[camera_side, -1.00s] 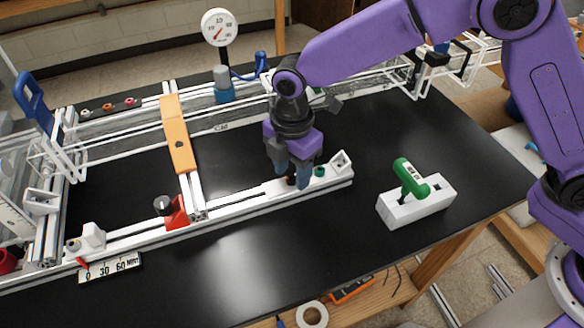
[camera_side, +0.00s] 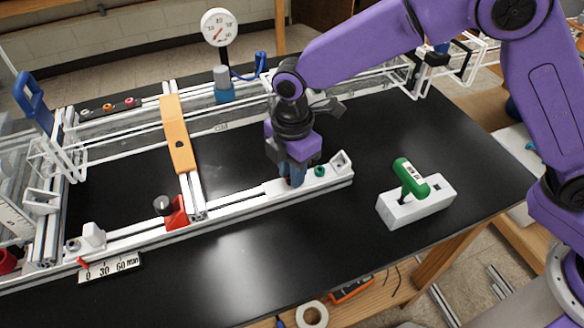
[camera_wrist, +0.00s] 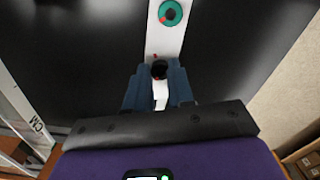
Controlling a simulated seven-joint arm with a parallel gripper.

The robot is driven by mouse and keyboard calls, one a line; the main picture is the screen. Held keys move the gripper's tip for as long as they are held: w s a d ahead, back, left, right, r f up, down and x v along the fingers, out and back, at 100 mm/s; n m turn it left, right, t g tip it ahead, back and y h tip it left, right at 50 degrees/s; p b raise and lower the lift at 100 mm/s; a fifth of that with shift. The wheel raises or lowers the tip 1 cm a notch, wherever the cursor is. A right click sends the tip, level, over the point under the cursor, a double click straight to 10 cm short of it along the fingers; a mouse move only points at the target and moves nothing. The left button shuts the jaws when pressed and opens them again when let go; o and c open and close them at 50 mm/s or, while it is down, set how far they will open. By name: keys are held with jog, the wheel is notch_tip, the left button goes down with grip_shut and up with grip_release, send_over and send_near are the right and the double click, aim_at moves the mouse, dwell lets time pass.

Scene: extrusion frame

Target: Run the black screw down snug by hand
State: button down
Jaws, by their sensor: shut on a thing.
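My gripper (camera_side: 292,181) points straight down over the white plate (camera_side: 332,179) at the right end of the front rail. In the wrist view, the blue fingers of my gripper (camera_wrist: 159,80) close around the black screw (camera_wrist: 159,69). Its dark round head shows between the fingertips. The screw stands on the white plate (camera_wrist: 166,40). In the side view the fingers hide the screw, and how deep it sits cannot be seen.
A green round piece (camera_side: 319,171) sits on the plate just right of my fingers. A green-handled tool (camera_side: 411,179) stands in a white block (camera_side: 432,207) farther right. The front table is clear.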

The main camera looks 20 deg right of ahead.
jog(key=m, duration=1)
jog(key=shift+m, duration=0.3)
jog(key=m, duration=0.5)
jog(key=shift+a+r+m, duration=0.1)
jog(key=shift+m, duration=2.2)
jog(key=c, duration=1)
grip_release()
jog(key=shift+o, duration=0.2)
notch_tip(320, 180, up, 17)
jog(key=shift+r, duration=0.2)
